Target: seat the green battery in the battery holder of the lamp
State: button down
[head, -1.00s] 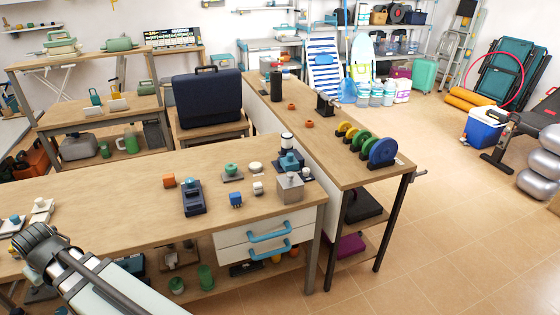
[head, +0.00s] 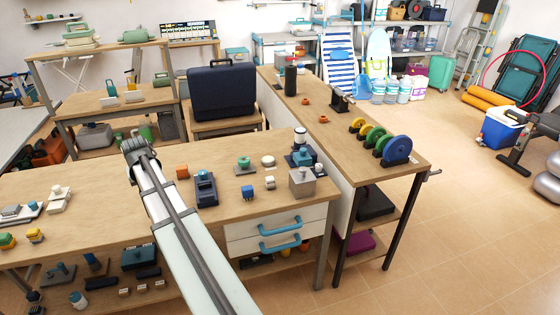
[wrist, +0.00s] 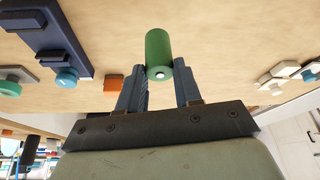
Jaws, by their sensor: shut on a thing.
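The green battery (wrist: 159,53) is a green cylinder with a pale tip, held between my fingertips in the wrist view. My gripper (wrist: 160,78) is shut on it, above the wooden tabletop. In the head view the end of my arm is over the left-middle of the workbench (head: 90,190), left of the orange cube; fingers and battery are hidden there. A dark blue device (head: 206,188) with a blue knob stands right of the orange cube. It also shows at upper left in the wrist view (wrist: 48,40). I cannot tell whether it is the lamp with the battery holder.
An orange cube (head: 182,172) stands between my arm and the dark blue device. A blue block (head: 248,192), a grey box (head: 302,182) and several knobbed pieces stand farther right. White pieces (head: 57,196) lie at left. A dark blue case (head: 222,92) stands behind the bench.

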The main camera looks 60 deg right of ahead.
jog(key=s+d+r+m+g+h, duration=0.1)
jog(key=s+d+m, duration=0.3)
jog(key=d, duration=1.1)
jog(key=s+d+r+m, duration=0.1)
jog(key=s+d, duration=0.4)
jog(key=d, duration=1)
jog(key=s+d+r+m+g+h, duration=0.15)
jog(key=s+d+m, duration=0.35)
jog(key=s+d, duration=1.85)
jog(key=shift+g, duration=0.25)
jog(key=shift+w+d+f, duration=0.25)
jog(key=shift+w+f, duration=0.05)
jog(key=shift+f, duration=1.35)
jog(key=shift+w+d+f, duration=0.25)
jog(key=shift+d+f, duration=0.05)
jog(key=shift+f, duration=1.35)
jog(key=shift+w+d+f, duration=0.25)
jog(key=shift+w+f, duration=0.05)
jog(key=shift+f, duration=1.35)
jog(key=shift+f, duration=0.1)
jog(key=c, duration=1.1)
grip_release()
jog(key=shift+o, duration=0.2)
